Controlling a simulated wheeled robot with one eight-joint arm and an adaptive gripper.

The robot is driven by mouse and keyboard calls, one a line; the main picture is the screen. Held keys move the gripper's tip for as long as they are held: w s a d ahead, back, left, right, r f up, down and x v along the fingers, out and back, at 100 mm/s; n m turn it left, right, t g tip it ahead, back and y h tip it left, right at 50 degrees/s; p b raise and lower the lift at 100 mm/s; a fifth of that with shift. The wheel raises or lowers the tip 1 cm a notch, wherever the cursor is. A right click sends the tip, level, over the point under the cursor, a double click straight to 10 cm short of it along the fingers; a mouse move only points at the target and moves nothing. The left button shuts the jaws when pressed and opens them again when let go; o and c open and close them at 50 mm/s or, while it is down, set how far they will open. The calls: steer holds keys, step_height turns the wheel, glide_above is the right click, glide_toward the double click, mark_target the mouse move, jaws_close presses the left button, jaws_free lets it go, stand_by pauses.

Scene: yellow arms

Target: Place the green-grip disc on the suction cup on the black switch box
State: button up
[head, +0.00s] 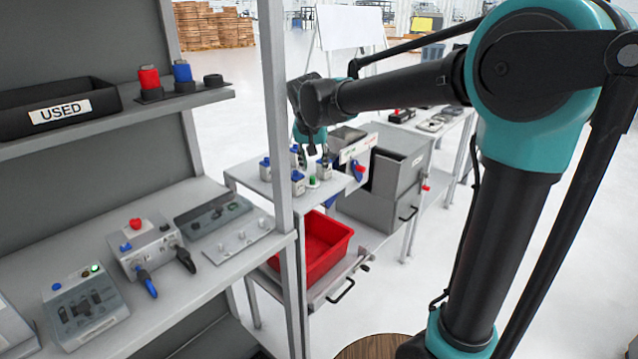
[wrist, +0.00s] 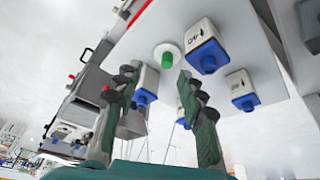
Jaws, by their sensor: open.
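The green-grip disc, a white disc with a green grip (wrist: 167,58), lies on the light grey cart top among white bottles with blue caps; its green grip also shows small in the head view (head: 313,181). My gripper (wrist: 158,85) is open and empty, its two dark green fingers apart with the disc showing beyond the gap between their tips. In the head view my gripper (head: 312,150) is low over the cart top. A dark flat box (head: 213,212) on the bench may be the black switch box. I cannot make out a suction cup on it.
The cart top (head: 248,176) holds several blue-capped bottles close to the disc, one (wrist: 146,80) by my fingers. A red bin (head: 318,250) is below. A shelf post (head: 276,110) stands between bench and cart. Control boxes (head: 145,245) crowd the bench.

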mark_target(312, 178)
steer(key=shift+w+a+x, duration=0.1)
steer(key=shift+a+x, duration=0.1)
steer(key=shift+x, duration=0.95)
steer(key=shift+w+a+x, duration=0.1)
steer(key=shift+a+x, duration=0.1)
steer(key=shift+x, duration=1)
steer(key=shift+w+a+x, duration=0.15)
steer(key=shift+x, duration=1)
steer(key=shift+r, duration=0.1)
jaws_close()
